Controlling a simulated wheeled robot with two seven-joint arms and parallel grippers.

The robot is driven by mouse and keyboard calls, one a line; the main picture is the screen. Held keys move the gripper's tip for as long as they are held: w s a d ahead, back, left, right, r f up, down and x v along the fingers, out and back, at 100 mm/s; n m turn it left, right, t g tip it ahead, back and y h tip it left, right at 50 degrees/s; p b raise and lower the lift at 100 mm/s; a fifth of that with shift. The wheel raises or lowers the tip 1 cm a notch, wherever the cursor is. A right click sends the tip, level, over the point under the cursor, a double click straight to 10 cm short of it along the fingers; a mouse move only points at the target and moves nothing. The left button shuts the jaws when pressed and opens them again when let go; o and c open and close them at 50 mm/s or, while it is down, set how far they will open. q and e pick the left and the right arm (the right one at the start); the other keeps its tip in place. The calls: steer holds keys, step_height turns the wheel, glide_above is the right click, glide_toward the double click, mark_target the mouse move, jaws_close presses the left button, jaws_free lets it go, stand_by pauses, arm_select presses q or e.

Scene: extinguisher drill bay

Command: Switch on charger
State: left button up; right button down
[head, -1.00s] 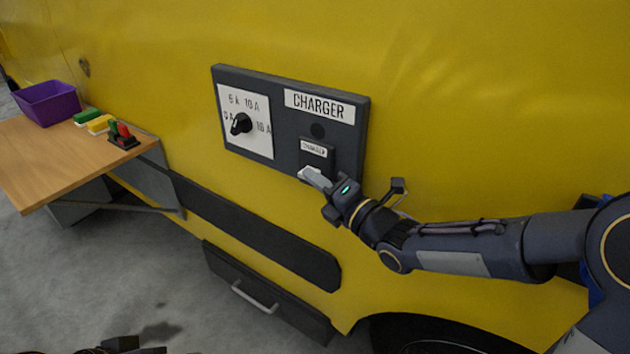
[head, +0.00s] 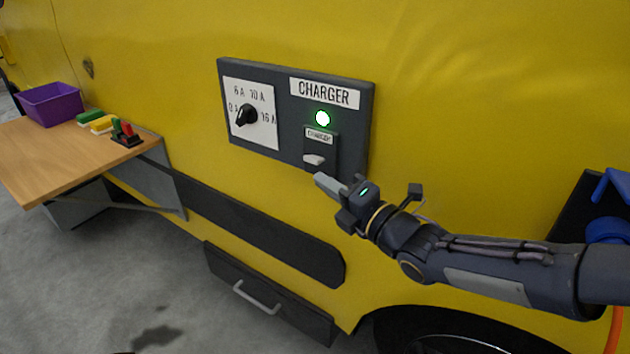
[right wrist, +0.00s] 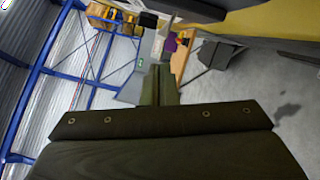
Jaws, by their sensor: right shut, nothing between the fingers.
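The dark charger panel (head: 270,151) is on the yellow vehicle side in the head view, with a white CHARGER label (head: 325,93). A round lamp (head: 322,118) under the label glows green. Below it is the charger switch, with a small label and a pale lever (head: 314,160). To the left a black rotary knob (head: 246,115) sits on a white dial plate, its pointer toward the lower left. My right gripper (head: 322,181) is shut and empty, just below the switch lever and apart from it. Its fingers show in the right wrist view (right wrist: 159,85). My left gripper is not in view.
A wooden shelf table (head: 80,155) at the left holds a purple bin (head: 50,104), green and yellow blocks and a small red-and-green item (head: 126,133). A drawer with a handle (head: 257,297) is low on the vehicle. A blue object (head: 608,228) is at the right edge.

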steer(key=v, duration=0.6)
steer(key=shift+s+a+r, duration=0.15)
steer(key=shift+s+r, duration=0.05)
steer(key=shift+r, duration=0.05)
steer(key=s+d+f+m+g+h, duration=0.1)
steer(key=s+d+f+m+h, duration=0.3)
steer(key=d+m, duration=0.45)
steer(key=s+d+f+m+g+h, duration=0.1)
steer(key=s+d+f+m+h, duration=0.2)
steer(key=d+m+h, duration=0.55)
steer(key=s+a+f+m+g+y, duration=0.2)
steer(key=s+f+m+g, duration=0.1)
steer(key=s+m, duration=0.4)
steer(key=s+a+f+m+g+y, duration=0.1)
steer(key=s+a+f+m+g, duration=0.2)
steer(key=s+m, duration=0.4)
step_height(320, 180, up, 13)
steer(key=s+p, duration=0.1)
steer(key=p, duration=1.2)
steer(key=shift+s+f+m+g+y+p, duration=0.25)
steer(key=shift+s+m+g+y+p, duration=0.05)
steer(key=shift+g+y+p, duration=0.15)
